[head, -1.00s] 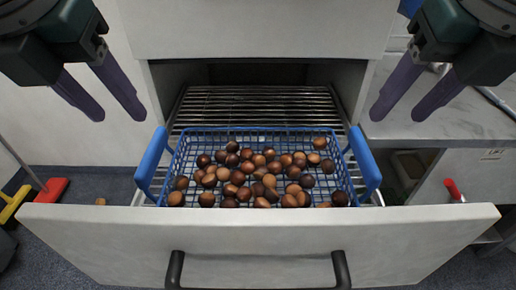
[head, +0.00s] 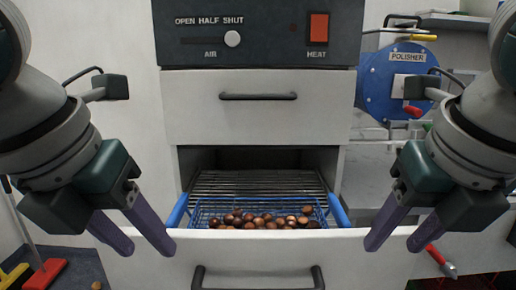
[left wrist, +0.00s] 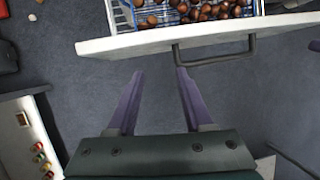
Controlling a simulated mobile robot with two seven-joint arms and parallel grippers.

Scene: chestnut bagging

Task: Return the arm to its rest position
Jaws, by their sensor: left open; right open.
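My left gripper (head: 139,242) is open and empty, in front of the left part of the open lower drawer (head: 258,262). It also shows open in the left wrist view (left wrist: 158,75), with its fingers pointing toward the drawer front and bare floor between them. My right gripper (head: 393,241) is open and empty in front of the drawer's right part. The blue wire basket (head: 333,211) of brown chestnuts (head: 262,221) sits in the drawer. Its lower part is hidden by the drawer front in the head view.
A closed upper drawer (head: 258,118) sits under a dark panel (head: 262,55) with an AIR slider and red HEAT switch. A blue polisher (head: 385,85) stands on the right. A red-handled tool (head: 434,254) is at lower right. A red broom head (head: 47,275) lies at lower left.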

